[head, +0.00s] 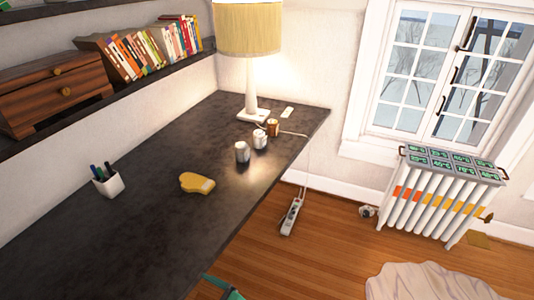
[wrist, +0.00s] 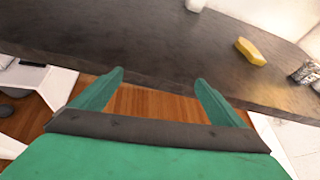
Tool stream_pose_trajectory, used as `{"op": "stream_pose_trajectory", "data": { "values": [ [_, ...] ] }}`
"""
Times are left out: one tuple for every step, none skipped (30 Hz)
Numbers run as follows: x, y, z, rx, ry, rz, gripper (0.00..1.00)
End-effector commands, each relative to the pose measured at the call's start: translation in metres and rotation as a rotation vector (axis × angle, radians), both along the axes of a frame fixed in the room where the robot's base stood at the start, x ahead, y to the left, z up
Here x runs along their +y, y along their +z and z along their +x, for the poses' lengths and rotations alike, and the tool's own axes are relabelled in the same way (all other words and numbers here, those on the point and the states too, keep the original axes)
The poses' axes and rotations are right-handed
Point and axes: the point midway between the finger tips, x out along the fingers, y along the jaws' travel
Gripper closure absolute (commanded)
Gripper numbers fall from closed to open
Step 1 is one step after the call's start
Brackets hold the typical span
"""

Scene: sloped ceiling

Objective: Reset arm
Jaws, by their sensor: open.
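My gripper (wrist: 158,90) is green and shows in the wrist view with its two fingers spread wide apart and nothing between them. Wooden floor shows between the fingers, and the dark desk edge lies just beyond the tips. In the head view only a small green piece of my arm or gripper shows at the bottom edge. The dark desk (head: 130,225) runs along the wall; it also shows in the wrist view (wrist: 130,45). A yellow object (head: 197,183) lies flat on the desk, apart from the gripper, and shows in the wrist view (wrist: 250,51).
On the desk stand a white pen cup (head: 108,185), a lamp (head: 250,85), two pale canisters (head: 242,152) (head: 260,139) and a brownish one (head: 273,127). A shelf (head: 150,88) with books and a drawer box overhangs the desk.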

Motion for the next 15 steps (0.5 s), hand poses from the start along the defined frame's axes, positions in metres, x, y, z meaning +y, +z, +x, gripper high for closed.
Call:
{"op": "stream_pose_trajectory", "data": {
  "values": [
    [-0.004,-0.005,-0.002,-0.022,-0.010,-0.022,0.07],
    [-0.007,-0.008,-0.003,-0.038,-0.015,-0.038,0.07],
    [-0.012,-0.012,-0.004,-0.063,-0.022,-0.059,0.07],
    [-0.015,-0.015,-0.005,-0.081,-0.027,-0.078,0.07],
    [-0.018,-0.018,-0.006,-0.101,-0.034,-0.097,0.07],
    [-0.023,-0.023,-0.008,-0.128,-0.040,-0.126,0.07],
    [-0.027,-0.026,-0.009,-0.149,-0.045,-0.150,0.07],
    [-0.032,-0.030,-0.011,-0.172,-0.051,-0.175,0.07],
    [-0.038,-0.035,-0.014,-0.206,-0.059,-0.214,0.07],
    [-0.043,-0.039,-0.017,-0.232,-0.063,-0.247,0.07],
    [-0.049,-0.043,-0.019,-0.261,-0.068,-0.284,0.07],
    [-0.058,-0.048,-0.024,-0.304,-0.073,-0.340,0.07],
    [-0.066,-0.053,-0.028,-0.339,-0.077,-0.389,0.07],
    [-0.073,-0.057,-0.033,-0.373,-0.080,-0.441,0.07],
    [-0.084,-0.063,-0.040,-0.424,-0.079,-0.517,0.07]
  ]
}}
